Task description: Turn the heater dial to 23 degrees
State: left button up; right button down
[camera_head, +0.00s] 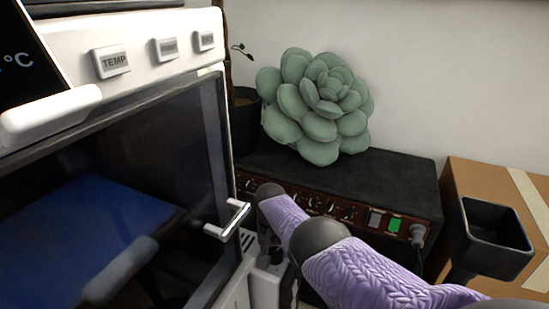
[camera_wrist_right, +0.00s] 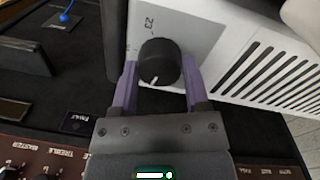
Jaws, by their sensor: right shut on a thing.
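The black heater dial (camera_wrist_right: 160,62) sits on the white heater panel (camera_wrist_right: 195,32) in the right wrist view. A printed "23" is above the dial in that picture. The dial's white pointer line faces down and slightly left, away from the "23". My right gripper (camera_wrist_right: 159,76) is shut on the dial, with one purple finger on each side. In the head view the white heater (camera_head: 263,287) shows only partly, low beside the oven, and my right arm hides much of it. My left gripper is in neither view.
A white oven (camera_head: 150,75) with a glass door and handle stands close left. A black amplifier (camera_head: 390,180) with knobs lies behind my right arm, with a green succulent (camera_head: 320,105) on it. A cardboard box (camera_head: 480,180) and black tray (camera_head: 495,235) are at right.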

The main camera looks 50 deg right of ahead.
aim_at(273, 251)
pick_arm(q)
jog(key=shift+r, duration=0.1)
pick_arm(e)
jog(key=shift+m, duration=0.4)
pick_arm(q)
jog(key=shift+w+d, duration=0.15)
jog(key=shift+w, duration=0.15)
pick_arm(e)
jog(key=shift+c, duration=0.4)
grip_release()
jog(key=shift+r, duration=0.2)
jog(key=r+p, duration=0.3)
jog(key=r, duration=0.2)
jog(key=shift+w+r, duration=0.2)
pick_arm(q)
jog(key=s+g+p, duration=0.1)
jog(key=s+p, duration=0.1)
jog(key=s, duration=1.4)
jog(key=shift+p, duration=0.35)
pick_arm(e)
notch_tip(273, 251, up, 4)
jog(key=shift+w+a, duration=0.1)
jog(key=shift+a, duration=0.05)
